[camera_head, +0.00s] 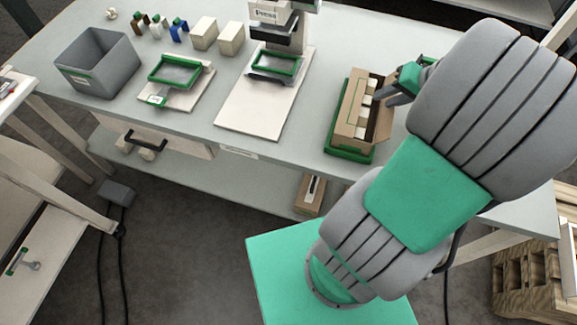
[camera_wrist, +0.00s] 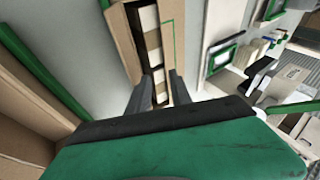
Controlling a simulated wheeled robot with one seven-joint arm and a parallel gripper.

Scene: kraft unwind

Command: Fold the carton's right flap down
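The brown cardboard carton (camera_head: 349,119) stands in a green tray (camera_head: 349,155) at the right part of the table, with its top open. Several pale boxes (camera_head: 361,109) stand in a row inside it. The right flap (camera_head: 383,120) stands out along the carton's right side and is partly hidden by my gripper. My gripper (camera_head: 391,98) is at the far right of the carton, its fingers close to that flap; I cannot tell whether they touch it. In the wrist view, the fingers (camera_wrist: 160,88) are spread apart with the carton (camera_wrist: 122,35) beyond them, and nothing is gripped.
Left of the carton are a white board with a press-like device (camera_head: 282,30), a green-framed fixture (camera_head: 180,71), and a grey bin (camera_head: 98,62). Small cream boxes (camera_head: 217,35) stand at the back. Bare tabletop (camera_head: 315,100) lies between the white board and the carton.

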